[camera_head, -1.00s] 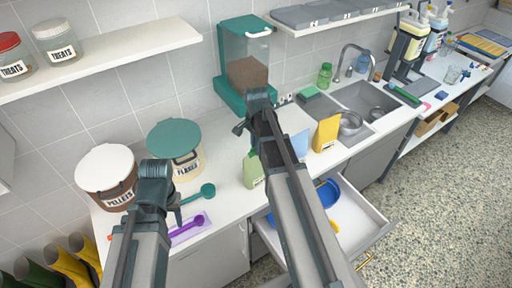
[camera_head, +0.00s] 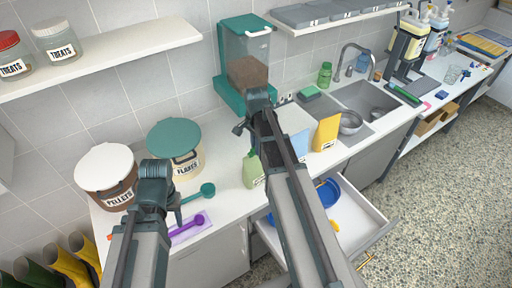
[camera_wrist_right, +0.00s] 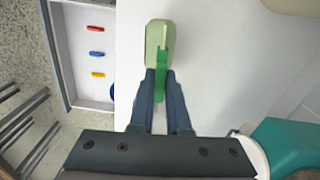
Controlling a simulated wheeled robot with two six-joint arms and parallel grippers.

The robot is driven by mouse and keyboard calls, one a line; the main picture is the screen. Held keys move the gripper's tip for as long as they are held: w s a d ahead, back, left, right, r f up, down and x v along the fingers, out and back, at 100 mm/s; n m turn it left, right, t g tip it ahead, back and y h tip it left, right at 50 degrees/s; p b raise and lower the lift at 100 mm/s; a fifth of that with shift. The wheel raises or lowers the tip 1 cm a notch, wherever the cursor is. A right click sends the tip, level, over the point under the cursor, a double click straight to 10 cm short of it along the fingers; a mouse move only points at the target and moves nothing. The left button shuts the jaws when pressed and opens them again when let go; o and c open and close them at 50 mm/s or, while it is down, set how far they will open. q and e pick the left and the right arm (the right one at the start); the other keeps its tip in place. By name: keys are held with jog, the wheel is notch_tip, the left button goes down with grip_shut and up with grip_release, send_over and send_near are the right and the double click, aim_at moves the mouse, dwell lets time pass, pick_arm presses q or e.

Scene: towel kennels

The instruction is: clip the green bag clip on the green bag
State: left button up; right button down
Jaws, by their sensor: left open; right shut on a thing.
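The pale green bag (camera_head: 252,168) stands on the white counter, partly hidden behind my right arm in the head view. In the right wrist view the bag (camera_wrist_right: 156,40) lies just beyond my fingertips. My right gripper (camera_wrist_right: 161,78) is shut on the bright green bag clip (camera_wrist_right: 161,65). The clip overlaps the bag's top in that view; I cannot tell whether it grips the bag. My right fingers are hidden in the head view. My left gripper is open at the left of the head view, its fingers largely hidden by my arm near the scoops.
An open drawer (camera_head: 352,228) below the counter holds blue things; red (camera_wrist_right: 95,30), blue (camera_wrist_right: 97,54) and yellow (camera_wrist_right: 98,75) pieces show there. A yellow bag (camera_head: 326,133) stands right of the green one. Teal (camera_head: 207,189) and purple (camera_head: 197,220) scoops and two tubs are to the left.

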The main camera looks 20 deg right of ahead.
jog(key=shift+c, duration=1.6)
grip_release()
jog(key=shift+r, duration=0.15)
jog(key=shift+r+p, duration=2.35)
jog(key=shift+p, duration=0.15)
